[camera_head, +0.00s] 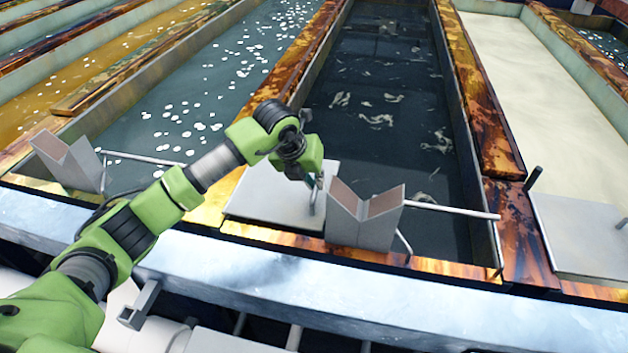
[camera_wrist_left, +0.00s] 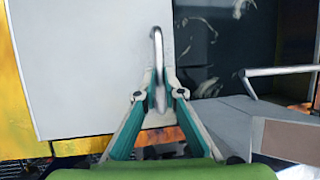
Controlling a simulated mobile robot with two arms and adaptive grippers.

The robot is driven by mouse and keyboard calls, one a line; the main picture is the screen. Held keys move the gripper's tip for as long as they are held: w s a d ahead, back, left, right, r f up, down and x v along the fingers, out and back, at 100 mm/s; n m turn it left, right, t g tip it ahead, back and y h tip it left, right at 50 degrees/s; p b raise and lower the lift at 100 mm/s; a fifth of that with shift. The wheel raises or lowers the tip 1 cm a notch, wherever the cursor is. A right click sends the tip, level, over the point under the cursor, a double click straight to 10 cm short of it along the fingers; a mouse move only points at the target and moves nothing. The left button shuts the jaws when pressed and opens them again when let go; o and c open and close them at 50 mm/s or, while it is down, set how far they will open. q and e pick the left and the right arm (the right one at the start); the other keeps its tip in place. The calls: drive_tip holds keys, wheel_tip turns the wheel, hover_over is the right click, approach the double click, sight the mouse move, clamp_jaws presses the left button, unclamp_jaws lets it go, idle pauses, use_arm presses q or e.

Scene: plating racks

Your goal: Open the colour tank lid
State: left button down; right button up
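The lid is a flat pale grey plate (camera_head: 268,197) at the near end of the tanks, left of the open dark tank (camera_head: 385,85). It lies flat or nearly so. It fills the upper left of the left wrist view (camera_wrist_left: 85,65). A thin metal bar handle (camera_wrist_left: 156,40) stands on its right part. My left gripper (camera_head: 314,187) reaches down to this handle. In the left wrist view its two teal-sided fingers (camera_wrist_left: 160,85) are closed together with the handle between them. My right gripper is not in view.
A grey V-shaped bracket (camera_head: 362,222) stands close right of my left gripper, with a metal rod (camera_head: 455,211) beside it. Another bracket (camera_head: 70,163) stands at left. A similar plate (camera_head: 580,235) lies on the cream tank (camera_head: 535,75). Wooden rims separate the tanks.

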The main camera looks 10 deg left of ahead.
use_arm(q)
drive_tip(key=shift+a+r, duration=0.1)
drive_tip(key=shift+r, duration=0.05)
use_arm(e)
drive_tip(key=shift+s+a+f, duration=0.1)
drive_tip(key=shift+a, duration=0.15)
